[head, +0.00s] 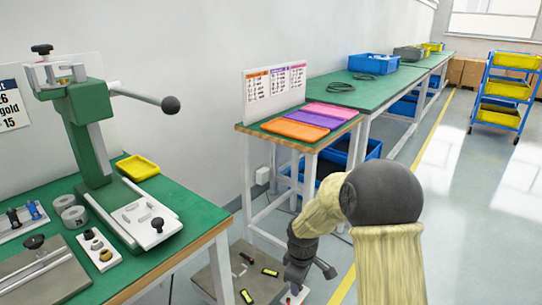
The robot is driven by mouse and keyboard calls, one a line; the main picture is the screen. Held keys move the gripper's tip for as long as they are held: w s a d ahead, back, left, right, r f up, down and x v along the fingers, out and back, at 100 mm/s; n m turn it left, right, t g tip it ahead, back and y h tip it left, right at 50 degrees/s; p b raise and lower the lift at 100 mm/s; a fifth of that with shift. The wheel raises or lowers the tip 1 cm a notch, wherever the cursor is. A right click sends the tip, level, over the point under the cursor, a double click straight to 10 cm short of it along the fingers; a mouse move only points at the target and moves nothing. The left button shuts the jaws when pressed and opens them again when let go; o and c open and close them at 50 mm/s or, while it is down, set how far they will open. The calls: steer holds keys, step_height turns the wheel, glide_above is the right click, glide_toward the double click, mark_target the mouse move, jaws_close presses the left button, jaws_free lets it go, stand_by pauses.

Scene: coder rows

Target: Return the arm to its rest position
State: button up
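My arm, with cream sleeves and a dark grey rounded joint, reaches into the lower right middle of the head view. It bends down to the left, and my dark gripper (307,273) hangs low beside the green-topped benches, over the right side of a low grey-brown board (228,272). The fingers are small and dark against the arm, so I cannot tell whether they are open or shut, or whether they hold anything. Small dark, yellow and white pieces lie on the board, some close to the gripper.
A green bench (195,210) with a lever press (92,145) and a yellow tray (137,167) stands at left. A blue trolley (505,90) stands far right. The right floor is clear.

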steer(key=s+d+r+m+p, duration=0.1)
steer(key=s+d+r+m, duration=0.25)
steer(key=s, duration=0.25)
steer(key=s+d+r+m+t+p, duration=0.1)
steer(key=s+d+r+m, duration=0.1)
steer(key=s+r+m, duration=0.3)
steer(key=s+d+r+m+p, duration=0.1)
steer(key=s+d+r+m, duration=0.2)
steer(key=s, duration=0.4)
step_height(320, 180, up, 38)
steer(key=a+p, duration=0.1)
steer(key=p, duration=3.7)
steer(key=shift+w+m, duration=0.3)
steer(key=shift+m, duration=0.15)
steer(key=shift+f, duration=0.1)
steer(key=shift+c, duration=0.6)
steer(key=shift+a, duration=0.1)
